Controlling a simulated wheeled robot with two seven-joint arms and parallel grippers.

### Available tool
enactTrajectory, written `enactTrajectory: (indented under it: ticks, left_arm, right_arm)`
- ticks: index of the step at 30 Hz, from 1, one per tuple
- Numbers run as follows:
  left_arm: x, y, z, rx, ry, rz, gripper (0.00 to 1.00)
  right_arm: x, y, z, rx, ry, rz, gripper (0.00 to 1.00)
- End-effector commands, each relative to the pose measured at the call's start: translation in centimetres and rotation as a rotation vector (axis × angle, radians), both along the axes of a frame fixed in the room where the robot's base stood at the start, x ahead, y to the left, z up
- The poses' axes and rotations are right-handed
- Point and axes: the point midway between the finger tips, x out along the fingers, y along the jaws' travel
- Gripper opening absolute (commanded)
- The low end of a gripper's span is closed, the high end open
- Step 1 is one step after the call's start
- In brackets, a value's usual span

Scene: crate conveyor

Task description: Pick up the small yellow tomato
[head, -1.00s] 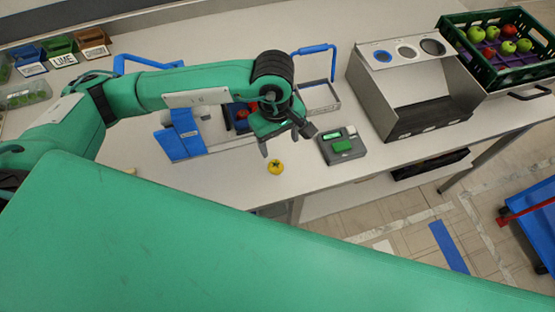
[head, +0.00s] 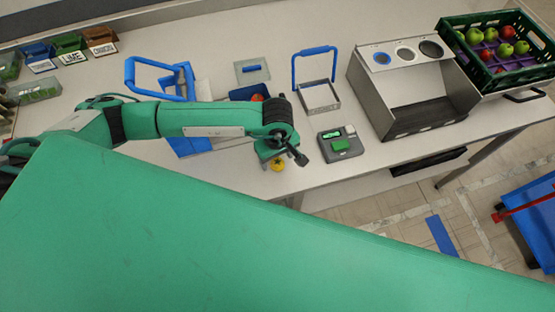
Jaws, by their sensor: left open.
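The small yellow tomato (head: 277,164) sits on the light table near its front edge, partly covered by my left gripper. My left gripper (head: 283,162) is open and low over the tomato, with its fingers around or just beside it; I cannot tell whether they touch it. My left arm reaches in from the left across the table. My right gripper is not in view.
A grey device with a green pad (head: 340,144) stands just right of the gripper. A metal sorting box (head: 400,85) and a green crate (head: 490,25) of apples stand at the right. Blue-handled frames (head: 317,85) stand behind. Labelled bins (head: 70,45) line the back left.

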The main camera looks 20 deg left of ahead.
Motion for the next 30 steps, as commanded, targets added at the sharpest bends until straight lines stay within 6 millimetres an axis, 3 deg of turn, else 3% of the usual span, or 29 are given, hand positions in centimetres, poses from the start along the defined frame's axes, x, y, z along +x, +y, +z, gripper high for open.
enactTrajectory:
  ticks: [1, 6, 15, 22, 30]
  left_arm:
    - [-0.2, -0.1, -0.1, 0.0, 0.004, 0.001, 0.65]
    - [-0.1, -0.1, -2.2, 0.0, 0.003, 0.001, 0.65]
    - [-0.1, -0.1, -2.8, -0.001, -0.001, 0.0, 0.65]
    - [-0.1, -0.1, -2.7, -0.001, 0.0, 0.0, 0.2]
    - [-0.1, -0.1, -2.7, -0.001, 0.0, 0.0, 0.17]
  right_arm:
    - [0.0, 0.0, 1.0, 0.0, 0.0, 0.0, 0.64]
    - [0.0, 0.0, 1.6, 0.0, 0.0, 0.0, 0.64]
    - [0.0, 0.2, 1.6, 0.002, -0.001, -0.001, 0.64]
    - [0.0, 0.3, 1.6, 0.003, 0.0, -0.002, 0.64]
    - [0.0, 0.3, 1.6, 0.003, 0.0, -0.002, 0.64]
